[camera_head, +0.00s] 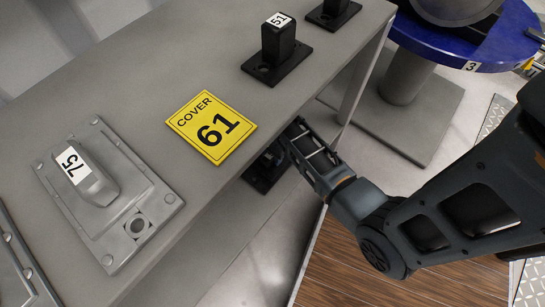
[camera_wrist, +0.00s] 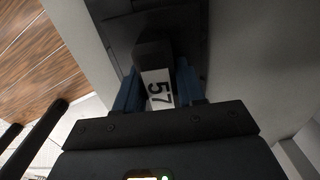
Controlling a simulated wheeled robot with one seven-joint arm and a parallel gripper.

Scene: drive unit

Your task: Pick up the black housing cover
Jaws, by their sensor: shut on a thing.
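A black housing cover (camera_wrist: 153,50) with a white label reading 57 fills the upper middle of the wrist view. It has a raised block handle on a dark base plate. My gripper (camera_wrist: 158,92) has its two blue fingers on either side of the labelled handle and is shut on it. In the head view, my gripper (camera_head: 288,142) reaches in under the edge of the grey top shelf. Part of the black cover (camera_head: 262,174) shows below that edge, on the lower level; the shelf hides the rest.
The grey top shelf (camera_head: 130,65) holds a yellow COVER 61 sign (camera_head: 211,126), a grey cover labelled 75 (camera_head: 108,190) and a black cover labelled 51 (camera_head: 279,48). A blue round table (camera_head: 500,52) stands at upper right. The shelf edge lies close to my gripper.

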